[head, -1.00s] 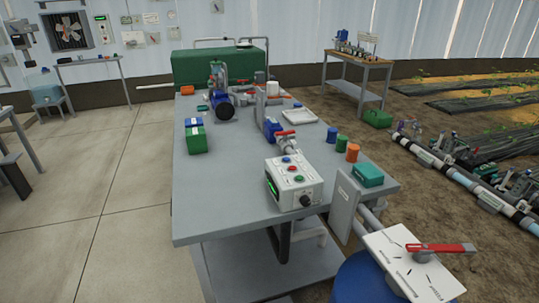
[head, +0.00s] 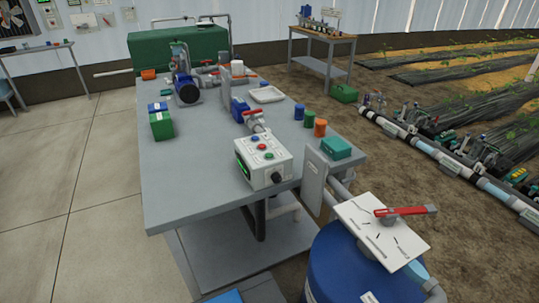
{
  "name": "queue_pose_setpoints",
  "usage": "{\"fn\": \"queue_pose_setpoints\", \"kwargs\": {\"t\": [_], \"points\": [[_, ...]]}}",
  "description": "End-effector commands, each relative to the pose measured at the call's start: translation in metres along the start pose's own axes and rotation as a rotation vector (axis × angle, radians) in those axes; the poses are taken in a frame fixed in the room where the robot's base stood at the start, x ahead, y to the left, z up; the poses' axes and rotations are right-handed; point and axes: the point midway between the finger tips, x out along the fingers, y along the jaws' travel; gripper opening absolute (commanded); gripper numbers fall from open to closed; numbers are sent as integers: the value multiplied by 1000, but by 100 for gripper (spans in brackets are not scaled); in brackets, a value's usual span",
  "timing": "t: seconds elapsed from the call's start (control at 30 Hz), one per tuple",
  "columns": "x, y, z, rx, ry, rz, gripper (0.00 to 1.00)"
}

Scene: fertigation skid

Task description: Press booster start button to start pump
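A pale control box (head: 284,165) stands near the front right part of the grey workbench (head: 195,200). Its sloped top carries a blue button (head: 255,139), a red button (head: 262,147) and a green button (head: 268,155). A black knob (head: 276,178) is on its front, and a lit green display (head: 243,166) is on its left side. The labels are too small to read. A blue and black pump (head: 187,90) with pipework stands toward the back of the bench. My gripper is in neither head frame.
A blue drum (head: 335,275) stands at the bench's front right, below a white plate (head: 365,225) with a red-handled valve (head: 405,211). A teal box (head: 337,148) sits at the bench's right edge. The concrete floor left of the bench is clear.

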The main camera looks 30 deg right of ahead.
Motion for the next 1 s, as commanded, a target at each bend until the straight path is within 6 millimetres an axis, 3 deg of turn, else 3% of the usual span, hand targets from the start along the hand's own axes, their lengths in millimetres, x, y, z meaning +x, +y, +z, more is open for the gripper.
{"fn": "queue_pose_setpoints", "kwargs": {"t": [0.43,1.0], "points": [[0,0,0,0,0,0,0],[0,0,0,0,0,0,0]]}}
